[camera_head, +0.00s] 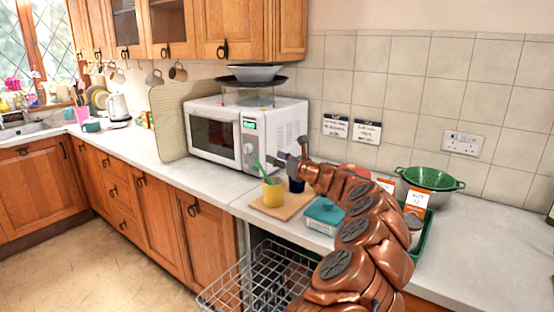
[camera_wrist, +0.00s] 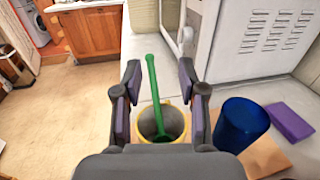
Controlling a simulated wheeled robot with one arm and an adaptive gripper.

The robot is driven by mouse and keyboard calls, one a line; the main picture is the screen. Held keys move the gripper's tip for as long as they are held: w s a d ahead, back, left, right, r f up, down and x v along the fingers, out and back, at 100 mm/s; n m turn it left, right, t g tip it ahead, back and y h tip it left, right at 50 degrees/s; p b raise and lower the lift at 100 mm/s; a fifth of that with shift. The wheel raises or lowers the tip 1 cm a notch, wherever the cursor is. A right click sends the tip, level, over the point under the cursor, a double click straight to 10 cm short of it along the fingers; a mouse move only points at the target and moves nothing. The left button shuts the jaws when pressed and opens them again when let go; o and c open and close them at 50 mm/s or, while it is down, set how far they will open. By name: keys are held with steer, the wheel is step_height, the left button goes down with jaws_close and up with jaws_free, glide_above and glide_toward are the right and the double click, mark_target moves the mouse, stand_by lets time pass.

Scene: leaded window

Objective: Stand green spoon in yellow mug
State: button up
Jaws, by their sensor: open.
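The yellow mug (camera_head: 273,191) stands on a wooden board (camera_head: 290,207) on the counter, and its rim shows in the wrist view (camera_wrist: 172,120). The green spoon (camera_wrist: 155,95) stands tilted in the mug, its handle sticking up above the rim; the handle also shows in the head view (camera_head: 260,170). My gripper (camera_wrist: 162,98) is open above the mug, with one finger on each side of the spoon handle and not touching it. In the head view my gripper (camera_head: 285,163) is above and slightly right of the mug. The spoon's lower end is inside the mug.
A blue cup (camera_wrist: 240,124) stands on the board right of the mug, with a purple block (camera_wrist: 290,121) beyond it. A microwave (camera_head: 246,133) stands behind. A teal box (camera_head: 324,215) and a green colander (camera_head: 430,179) are to the right. A wire dish rack (camera_head: 262,280) is below the counter.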

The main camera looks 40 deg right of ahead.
steer(key=s+d, duration=0.1)
steer(key=s, duration=1)
steer(key=shift+s+d, duration=0.3)
steer(key=shift+s, duration=0.05)
stand_by(0.5)
